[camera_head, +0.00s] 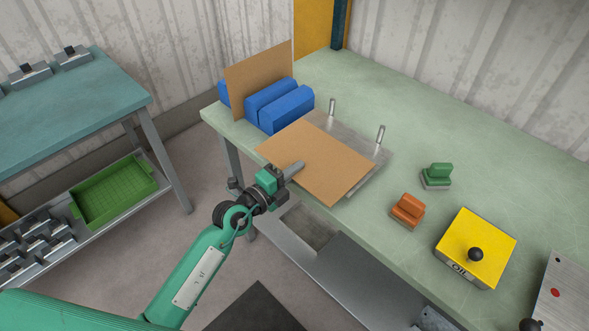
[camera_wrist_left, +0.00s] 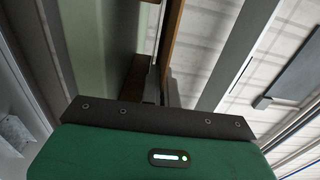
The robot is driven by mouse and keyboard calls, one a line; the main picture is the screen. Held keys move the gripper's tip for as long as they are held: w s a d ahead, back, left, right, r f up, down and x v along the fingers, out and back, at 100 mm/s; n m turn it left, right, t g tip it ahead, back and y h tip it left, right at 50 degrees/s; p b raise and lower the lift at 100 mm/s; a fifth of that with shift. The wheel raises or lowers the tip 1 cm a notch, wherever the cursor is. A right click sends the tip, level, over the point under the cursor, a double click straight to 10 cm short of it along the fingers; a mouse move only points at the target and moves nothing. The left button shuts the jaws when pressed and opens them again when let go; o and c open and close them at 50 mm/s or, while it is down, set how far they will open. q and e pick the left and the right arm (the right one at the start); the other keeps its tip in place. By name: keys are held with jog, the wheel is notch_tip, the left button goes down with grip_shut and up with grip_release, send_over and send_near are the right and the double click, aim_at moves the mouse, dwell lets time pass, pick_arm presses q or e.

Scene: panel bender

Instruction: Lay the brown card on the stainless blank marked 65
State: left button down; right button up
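A flat brown card (camera_head: 322,163) lies over most of a shiny metal blank (camera_head: 372,157) at the bench's front edge, covering its near part. Only the blank's far and right margins show; no number is readable. I cannot tell whether the card touches it. My left gripper (camera_head: 294,169) is at the card's front-left edge, one finger over its top, and appears shut on it. In the left wrist view the fingers (camera_wrist_left: 161,92) are close together, with a brown card edge (camera_wrist_left: 172,42) running between them. My right gripper is not in view.
Two upright pins (camera_head: 381,134) stand at the blank's far edge. Blue blocks (camera_head: 280,105) hold another brown sheet (camera_head: 258,78) upright behind. Orange (camera_head: 408,210) and green (camera_head: 437,174) handled blocks and a yellow OIL box (camera_head: 480,240) stand to the right. The back of the bench (camera_head: 440,110) is clear.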

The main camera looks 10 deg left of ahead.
pick_arm(q)
jog(key=shift+f, duration=0.4)
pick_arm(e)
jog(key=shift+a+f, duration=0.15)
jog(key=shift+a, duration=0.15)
pick_arm(q)
jog(key=c, duration=1.6)
grip_release()
jog(key=shift+s, duration=0.1)
jog(key=shift+s+a, duration=0.2)
jog(key=b+v, duration=0.2)
jog(key=v, duration=1.1)
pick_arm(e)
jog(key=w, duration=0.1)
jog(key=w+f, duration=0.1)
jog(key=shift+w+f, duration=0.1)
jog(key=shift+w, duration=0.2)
pick_arm(q)
jog(key=shift+a, duration=0.1)
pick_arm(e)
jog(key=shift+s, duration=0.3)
